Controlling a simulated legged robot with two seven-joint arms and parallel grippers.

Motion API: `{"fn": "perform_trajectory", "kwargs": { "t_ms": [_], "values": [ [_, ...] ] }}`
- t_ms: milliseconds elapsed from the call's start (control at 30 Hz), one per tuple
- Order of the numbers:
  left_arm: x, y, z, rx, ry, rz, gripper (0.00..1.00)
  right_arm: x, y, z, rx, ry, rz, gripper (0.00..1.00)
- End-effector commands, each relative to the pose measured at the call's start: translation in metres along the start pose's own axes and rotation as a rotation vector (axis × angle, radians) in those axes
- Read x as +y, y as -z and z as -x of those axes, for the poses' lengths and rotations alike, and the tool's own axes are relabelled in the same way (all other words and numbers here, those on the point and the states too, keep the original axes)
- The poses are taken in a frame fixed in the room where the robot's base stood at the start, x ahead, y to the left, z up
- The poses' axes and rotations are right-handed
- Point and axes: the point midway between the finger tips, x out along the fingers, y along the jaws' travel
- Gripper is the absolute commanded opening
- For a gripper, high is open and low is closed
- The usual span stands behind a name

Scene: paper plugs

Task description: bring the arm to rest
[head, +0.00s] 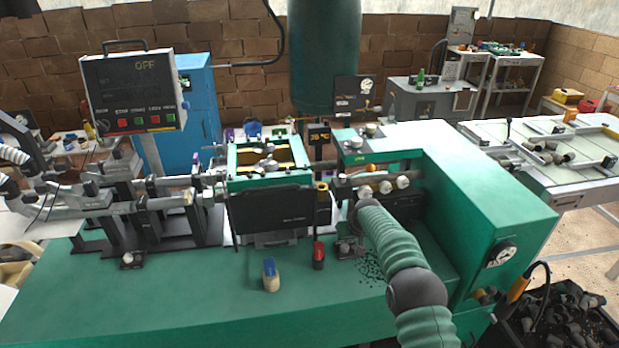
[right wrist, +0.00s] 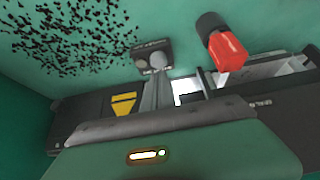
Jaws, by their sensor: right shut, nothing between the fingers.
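My right arm, in a green ribbed sleeve with a dark grey joint, comes in from the lower right in the head view. Its end, with the right gripper (head: 355,212), is over the green machine's bench, in front of the row of pale round parts (head: 385,187). The gripper is shut with nothing in it; its fingertips are mostly hidden by the sleeve. My left gripper does not show clearly in any view.
Near the right gripper are a red-bodied item (head: 318,256), also in the right wrist view (right wrist: 229,52), a small knob box (head: 348,248) and dark specks (head: 373,266). A yellow-and-blue item (head: 270,275) stands at the front. A black panel (head: 272,215) rises left of the arm. The front-left bench is clear.

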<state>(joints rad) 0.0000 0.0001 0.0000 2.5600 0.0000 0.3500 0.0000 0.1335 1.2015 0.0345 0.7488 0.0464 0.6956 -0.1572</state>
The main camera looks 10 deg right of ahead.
Motion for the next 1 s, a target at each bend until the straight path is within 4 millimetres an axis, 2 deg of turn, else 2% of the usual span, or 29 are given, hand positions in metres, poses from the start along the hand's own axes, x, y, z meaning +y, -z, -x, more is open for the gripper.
{"fn": "perform_trajectory", "kwargs": {
  "t_ms": [133,267,367,467,633,700,800,900,1000],
  "values": [
    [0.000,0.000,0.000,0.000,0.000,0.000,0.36,-0.010,-0.007,0.022,-0.019,0.002,0.003,0.00],
    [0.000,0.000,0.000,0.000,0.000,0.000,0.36,-0.029,-0.040,0.070,-0.064,0.004,0.008,0.00],
    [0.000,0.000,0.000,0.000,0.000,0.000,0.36,-0.043,-0.085,0.112,-0.106,0.003,0.009,0.00],
    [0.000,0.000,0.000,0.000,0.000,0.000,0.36,-0.054,-0.143,0.153,-0.149,0.002,0.008,0.00],
    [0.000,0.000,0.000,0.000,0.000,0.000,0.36,-0.068,-0.257,0.215,-0.216,0.000,0.004,0.00],
    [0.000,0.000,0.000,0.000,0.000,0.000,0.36,-0.070,-0.296,0.231,-0.238,0.000,0.004,0.00],
    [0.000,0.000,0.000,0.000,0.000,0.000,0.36,-0.072,-0.334,0.244,-0.258,0.000,0.002,0.00],
    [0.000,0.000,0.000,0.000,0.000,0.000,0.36,-0.073,-0.348,0.248,-0.266,0.000,0.000,0.00],
    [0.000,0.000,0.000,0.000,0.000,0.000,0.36,-0.073,-0.349,0.248,-0.268,0.000,0.000,0.00]
  ]
}}
